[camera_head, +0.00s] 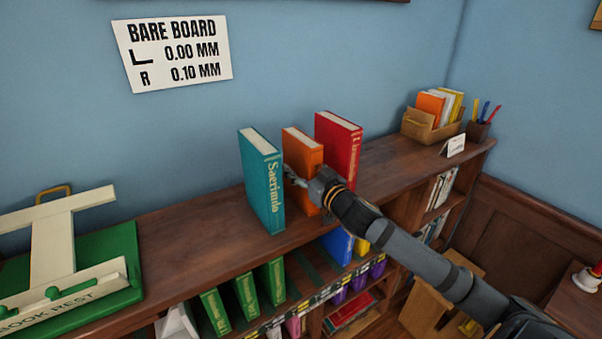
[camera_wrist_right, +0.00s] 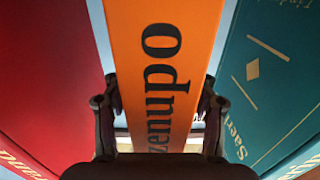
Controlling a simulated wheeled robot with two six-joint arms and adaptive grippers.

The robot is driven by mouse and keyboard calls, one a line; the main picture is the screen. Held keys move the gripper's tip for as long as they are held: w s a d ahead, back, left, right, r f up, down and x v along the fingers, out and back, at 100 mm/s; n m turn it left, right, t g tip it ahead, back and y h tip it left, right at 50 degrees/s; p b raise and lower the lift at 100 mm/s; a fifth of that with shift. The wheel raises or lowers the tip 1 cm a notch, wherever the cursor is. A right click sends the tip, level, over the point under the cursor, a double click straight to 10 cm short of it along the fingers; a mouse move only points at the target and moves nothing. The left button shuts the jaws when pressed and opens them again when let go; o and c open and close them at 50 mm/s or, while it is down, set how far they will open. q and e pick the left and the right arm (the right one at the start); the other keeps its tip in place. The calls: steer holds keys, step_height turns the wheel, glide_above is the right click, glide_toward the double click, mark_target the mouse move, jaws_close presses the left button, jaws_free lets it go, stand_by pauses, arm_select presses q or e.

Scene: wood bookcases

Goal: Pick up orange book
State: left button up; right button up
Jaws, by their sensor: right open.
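The orange book (camera_head: 303,148) stands upright on top of the wood bookcase (camera_head: 190,222), between a teal book (camera_head: 260,185) on its left and a red book (camera_head: 340,140) on its right. My right gripper (camera_head: 298,180) is at the orange book's spine and hides part of it. In the right wrist view the orange book's spine (camera_wrist_right: 165,45) lies between the open fingers (camera_wrist_right: 160,100), one on each side. Whether the fingers touch the covers I cannot tell. The red book (camera_wrist_right: 45,90) and the teal book (camera_wrist_right: 265,75) flank it there. My left gripper is not in view.
A green and cream book rest (camera_head: 115,262) stands at the left end of the bookcase top. A box of books (camera_head: 420,125), a small card (camera_head: 454,146) and a pen cup (camera_head: 478,130) stand at the right end.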

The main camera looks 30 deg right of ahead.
jaws_close()
steer(key=shift+r, duration=0.1)
stand_by(0.5)
